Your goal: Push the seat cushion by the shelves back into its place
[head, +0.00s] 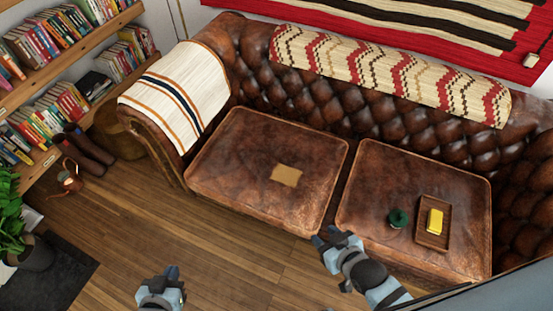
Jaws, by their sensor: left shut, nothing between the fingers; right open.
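The seat cushion by the shelves (245,165) is brown worn leather and lies flat on the sofa's left side. A tan patch (286,175) is on its top. Its front edge seems slightly forward of the right cushion (370,185), with a dark gap between them. My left gripper (172,272) is shut and empty, over the floor in front of the cushion and apart from it. My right gripper (328,238) is open and empty, close to the front of the gap between the cushions; I cannot tell whether it touches either.
A wooden tray (431,239) with a yellow block (435,222) and a dark green round object (398,218) sit on the right cushion. A striped blanket (180,95) covers the left armrest. Bookshelves (75,75), boots (90,150) and a potted plant (35,252) stand left. Wood floor is clear in front.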

